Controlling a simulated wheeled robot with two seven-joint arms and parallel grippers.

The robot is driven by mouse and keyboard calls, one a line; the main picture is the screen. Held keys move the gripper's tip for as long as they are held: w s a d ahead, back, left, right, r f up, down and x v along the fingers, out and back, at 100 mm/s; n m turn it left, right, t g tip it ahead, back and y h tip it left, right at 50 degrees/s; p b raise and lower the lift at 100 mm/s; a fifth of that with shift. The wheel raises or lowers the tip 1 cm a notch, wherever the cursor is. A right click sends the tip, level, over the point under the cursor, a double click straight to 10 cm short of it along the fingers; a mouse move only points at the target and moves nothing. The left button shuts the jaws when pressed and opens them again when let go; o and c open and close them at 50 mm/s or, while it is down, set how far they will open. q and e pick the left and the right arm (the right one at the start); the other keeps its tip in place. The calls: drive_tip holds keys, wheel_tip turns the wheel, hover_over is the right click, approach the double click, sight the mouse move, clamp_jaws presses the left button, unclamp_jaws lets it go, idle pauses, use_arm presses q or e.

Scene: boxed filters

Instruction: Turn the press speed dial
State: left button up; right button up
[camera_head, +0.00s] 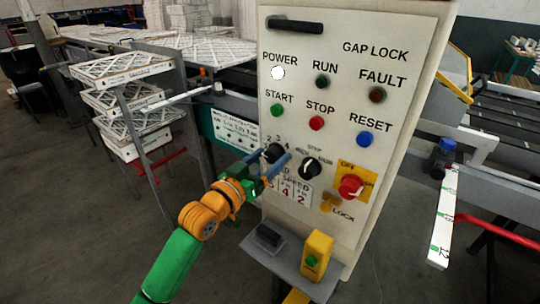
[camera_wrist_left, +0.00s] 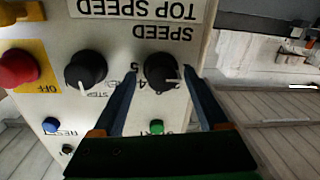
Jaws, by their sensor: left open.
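The press speed dial (camera_head: 274,152) is a black round knob on the lower left of the white control panel (camera_head: 340,130). In the left wrist view the panel appears upside down, and the dial (camera_wrist_left: 161,68) has a white pointer mark and printed numbers around it. My left gripper (camera_head: 276,167) is open in front of the dial. In the left wrist view, the fingers of the left gripper (camera_wrist_left: 160,76) lie on either side of the dial. I cannot tell whether they touch it. My right gripper is not in view.
A second black knob (camera_head: 310,167) sits just right of the dial. A red switch on a yellow plate (camera_head: 351,187) is farther right. Start, stop and reset buttons are above. A small shelf (camera_head: 283,265) juts out below. Stacked boxed filters (camera_head: 122,70) stand at the left.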

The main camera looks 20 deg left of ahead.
use_arm(q)
drive_tip(key=shift+a, duration=0.1)
clamp_jaws()
idle(0.3)
drive_tip(key=shift+m, duration=0.4)
drive_tip(key=m+p, duration=0.1)
drive_tip(key=m, duration=0.2)
drive_tip(key=m+p, duration=0.1)
drive_tip(key=m, duration=0.3)
drive_tip(key=shift+m, duration=0.7)
